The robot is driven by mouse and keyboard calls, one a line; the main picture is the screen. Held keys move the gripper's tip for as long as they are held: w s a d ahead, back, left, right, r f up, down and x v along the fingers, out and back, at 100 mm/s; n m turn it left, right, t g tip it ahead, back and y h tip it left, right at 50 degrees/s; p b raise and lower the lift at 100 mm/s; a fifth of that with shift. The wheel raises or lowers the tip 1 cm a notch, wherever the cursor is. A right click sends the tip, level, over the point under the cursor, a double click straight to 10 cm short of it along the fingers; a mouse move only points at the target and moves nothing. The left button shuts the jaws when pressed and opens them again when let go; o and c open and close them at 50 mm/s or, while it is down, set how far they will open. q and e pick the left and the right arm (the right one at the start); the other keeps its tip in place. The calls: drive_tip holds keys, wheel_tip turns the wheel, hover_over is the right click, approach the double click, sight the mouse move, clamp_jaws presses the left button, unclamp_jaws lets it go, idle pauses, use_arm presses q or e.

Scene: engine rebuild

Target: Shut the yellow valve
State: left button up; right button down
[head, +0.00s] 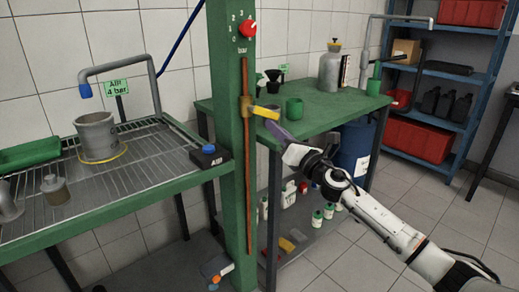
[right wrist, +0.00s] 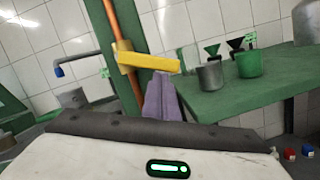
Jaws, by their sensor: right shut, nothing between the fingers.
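The yellow valve (head: 262,111) sits on a copper pipe (head: 246,190) that runs down the green post. Its flat lever sticks out to the right, crosswise to the pipe and tilted slightly down. It also shows in the right wrist view (right wrist: 148,62). My right gripper (head: 274,130) has purple fingers, shut and empty, with the tips just below the lever's outer end. In the right wrist view the fingertips (right wrist: 162,80) come up close under the lever; I cannot tell whether they touch it. My left gripper is not in view.
A green post (head: 226,100) bears a red knob (head: 249,29) marked bar. A wire-rack bench (head: 110,185) with a grey pot (head: 97,137) stands left. A green table (head: 330,108) with cups and a metal bottle (head: 330,70) stands behind my right gripper. Floor at the lower right is mostly clear.

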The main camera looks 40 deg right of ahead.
drive_tip(key=n+b, duration=0.1)
drive_tip(key=n, duration=0.1)
drive_tip(key=d+r+n+y+b, duration=0.2)
drive_tip(key=n, duration=0.1)
drive_tip(key=shift+w+n+b, duration=0.1)
drive_tip(key=shift+n+b, duration=0.2)
drive_tip(key=shift+b, duration=0.1)
use_arm(q)
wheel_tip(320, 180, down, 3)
drive_tip(key=shift+b, duration=0.4)
use_arm(e)
drive_tip(key=shift+r+n+y, duration=0.3)
drive_tip(key=shift+r+n, duration=0.15)
drive_tip(key=shift+n, duration=0.25)
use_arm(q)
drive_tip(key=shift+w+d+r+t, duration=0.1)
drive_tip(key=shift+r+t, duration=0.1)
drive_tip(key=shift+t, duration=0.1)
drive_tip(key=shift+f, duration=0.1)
